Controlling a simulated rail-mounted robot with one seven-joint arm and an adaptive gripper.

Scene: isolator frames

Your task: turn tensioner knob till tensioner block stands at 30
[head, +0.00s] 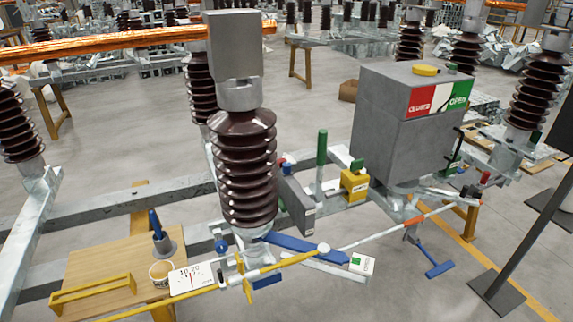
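A white scale card (192,279) with the numbers 10 and 20 and a thin red mark stands at the lower left, beside the brown ribbed insulator's foot. A small round blue knob (221,247) sits just above and right of the card. A narrow yellow upright piece (241,268) stands right of the card on the rod; I cannot tell whether it is the tensioner block. The card's small figures are too small for an exact reading. My gripper is not in view.
A yellow rod (289,262) crosses low in front of the insulator (244,170). A blue lever (305,248) lies behind it. A wooden board (95,262) holds a yellow tray, a cup and a blue-handled tool. A grey cabinet (385,125) and a black stand (497,293) are on the right.

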